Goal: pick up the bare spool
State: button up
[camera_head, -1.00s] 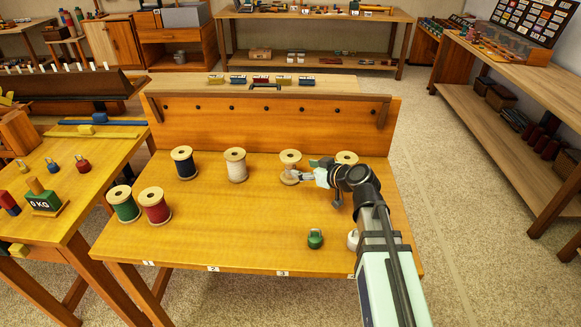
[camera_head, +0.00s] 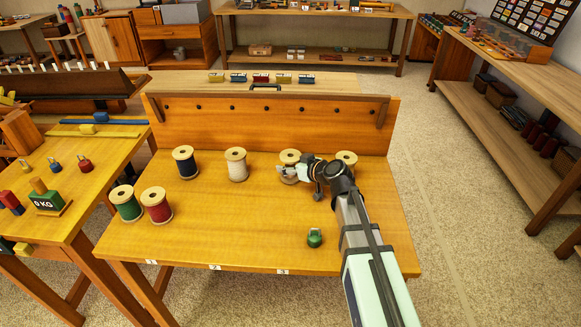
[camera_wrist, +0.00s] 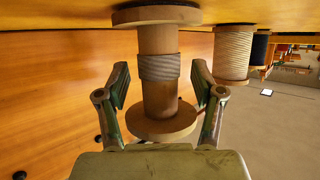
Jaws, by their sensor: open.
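A mostly bare wooden spool (camera_head: 290,155) stands upright at the back of the small table, third from the left in its row. In the wrist view this spool (camera_wrist: 158,98) shows a plain wood core with a narrow grey thread band around its middle. My gripper (camera_wrist: 160,88) is open, with one finger on each side of the core and visible gaps. In the head view my gripper (camera_head: 285,170) is at the spool and partly covers it. Another wooden spool (camera_head: 346,157) stands to the right, its lower part hidden by my arm.
A white spool (camera_head: 236,165) and a black spool (camera_head: 185,162) stand left in the row. Green (camera_head: 126,204) and red (camera_head: 156,205) spools stand at front left. A small green weight (camera_head: 315,238) sits near the front edge. A wooden backboard (camera_head: 260,125) rises behind. The table's front middle is clear.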

jog(key=c, duration=1.3)
jog(key=shift+o, duration=0.2)
jog(key=shift+r, duration=0.1)
